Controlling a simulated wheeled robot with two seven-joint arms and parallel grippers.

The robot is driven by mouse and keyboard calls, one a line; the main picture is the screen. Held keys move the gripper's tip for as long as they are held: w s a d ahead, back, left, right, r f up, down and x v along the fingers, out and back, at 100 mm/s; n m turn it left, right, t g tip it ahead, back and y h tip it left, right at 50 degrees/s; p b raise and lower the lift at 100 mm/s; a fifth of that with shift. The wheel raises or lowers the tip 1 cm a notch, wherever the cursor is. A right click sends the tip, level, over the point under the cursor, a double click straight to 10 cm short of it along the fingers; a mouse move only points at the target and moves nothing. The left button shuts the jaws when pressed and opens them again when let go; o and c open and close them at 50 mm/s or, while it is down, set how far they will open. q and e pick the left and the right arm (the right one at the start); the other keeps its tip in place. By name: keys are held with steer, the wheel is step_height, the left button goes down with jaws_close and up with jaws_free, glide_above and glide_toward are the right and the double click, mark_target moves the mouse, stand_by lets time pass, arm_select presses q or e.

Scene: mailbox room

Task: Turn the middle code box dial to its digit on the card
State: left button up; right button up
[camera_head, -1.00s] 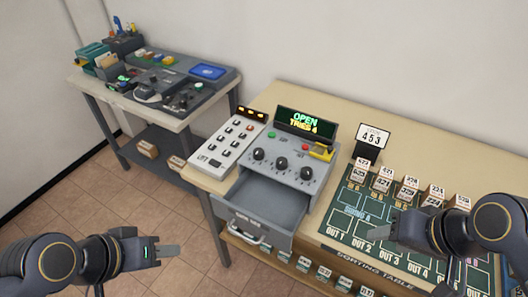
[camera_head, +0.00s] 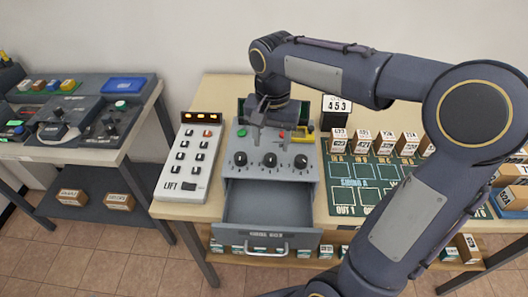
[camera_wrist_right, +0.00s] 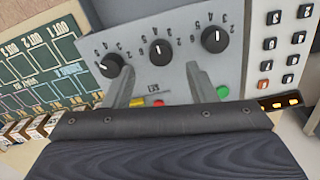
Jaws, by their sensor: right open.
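The grey code box (camera_head: 232,172) stands on the table with three black dials in a row. The middle dial (camera_head: 270,159) also shows in the right wrist view (camera_wrist_right: 160,51), its white mark pointing up in that picture. The small digits around it are hard to read. My right gripper (camera_head: 268,128) is over the back of the box, behind the dials. In the wrist view its open, empty fingers (camera_wrist_right: 160,75) straddle the middle dial's line, short of the knob. My left gripper is out of view.
The box's drawer (camera_head: 267,205) is open toward me. A white keypad panel (camera_head: 186,160) stands left of it. Right are a green sorting mat (camera_head: 350,190) and several small boxes. My right arm covers much of the right side and hides most of the box's display.

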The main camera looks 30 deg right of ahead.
mark_target(271, 157)
step_height(271, 157, down, 5)
stand_by(0.3)
steer(key=c, duration=1)
steer(key=shift+o, duration=0.2)
steer(key=shift+n, duration=0.4)
steer(key=n+p, duration=0.1)
steer(key=n, duration=0.2)
steer(key=shift+r, duration=0.1)
steer(key=shift+n+p, duration=0.35)
steer(key=shift+n, duration=1.65)
